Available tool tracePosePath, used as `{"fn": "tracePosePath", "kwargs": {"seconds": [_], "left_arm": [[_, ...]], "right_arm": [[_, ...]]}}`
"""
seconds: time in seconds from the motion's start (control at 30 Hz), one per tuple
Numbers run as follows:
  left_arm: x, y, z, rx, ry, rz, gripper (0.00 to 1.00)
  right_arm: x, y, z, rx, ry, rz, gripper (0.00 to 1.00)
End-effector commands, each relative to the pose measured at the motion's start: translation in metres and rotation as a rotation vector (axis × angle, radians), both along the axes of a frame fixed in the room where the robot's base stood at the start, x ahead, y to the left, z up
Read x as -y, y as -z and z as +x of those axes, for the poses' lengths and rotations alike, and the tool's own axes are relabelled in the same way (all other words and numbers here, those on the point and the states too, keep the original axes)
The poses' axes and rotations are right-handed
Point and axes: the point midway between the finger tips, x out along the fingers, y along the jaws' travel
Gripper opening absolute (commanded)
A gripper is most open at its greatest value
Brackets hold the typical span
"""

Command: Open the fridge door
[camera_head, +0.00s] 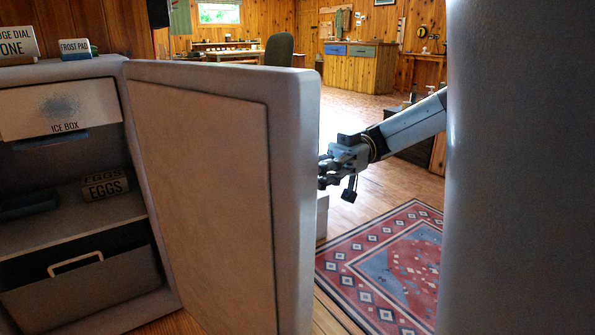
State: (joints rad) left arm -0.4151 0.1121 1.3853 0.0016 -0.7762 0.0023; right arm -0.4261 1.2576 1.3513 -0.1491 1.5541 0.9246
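The fridge door (205,190) stands wide open, swung out from the fridge (70,240) on the left, with its inner panel facing me. The fridge's inside shows an ice box (60,107), an egg carton (105,186) on a shelf and a lower drawer (80,285). My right gripper (326,172) comes in from the right on its arm, beside the free edge of the door. Its fingertips are at or very near that edge; I cannot tell whether they touch it or how far they are parted. My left gripper is not in view.
A large grey curved surface (520,180) fills the right side and hides the room there. A red patterned rug (385,265) lies on the wooden floor beyond the door. A dark chair (279,50) and wooden cabinets (355,70) stand farther back.

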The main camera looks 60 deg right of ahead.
Motion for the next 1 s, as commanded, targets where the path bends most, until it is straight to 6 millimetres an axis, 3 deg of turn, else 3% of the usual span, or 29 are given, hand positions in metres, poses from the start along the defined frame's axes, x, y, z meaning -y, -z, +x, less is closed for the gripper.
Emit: {"fn": "tracePosePath", "kwargs": {"seconds": [0.03, 0.17, 0.47, 0.8, 1.0], "left_arm": [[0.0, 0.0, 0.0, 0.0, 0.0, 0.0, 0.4], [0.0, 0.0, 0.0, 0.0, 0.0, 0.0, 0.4], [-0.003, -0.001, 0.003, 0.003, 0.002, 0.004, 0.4], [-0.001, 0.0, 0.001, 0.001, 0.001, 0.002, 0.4], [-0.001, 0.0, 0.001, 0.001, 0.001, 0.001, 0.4]], "right_arm": [[0.0, 0.0, 0.0, 0.0, 0.001, 0.0, 0.2], [0.0, -0.001, 0.001, 0.001, 0.002, 0.001, 0.36], [0.003, -0.001, 0.001, 0.002, 0.004, 0.0, 0.36], [0.056, -0.001, -0.014, 0.005, 0.008, 0.001, 0.36], [0.071, -0.001, -0.02, 0.002, 0.005, 0.0, 0.36]]}}
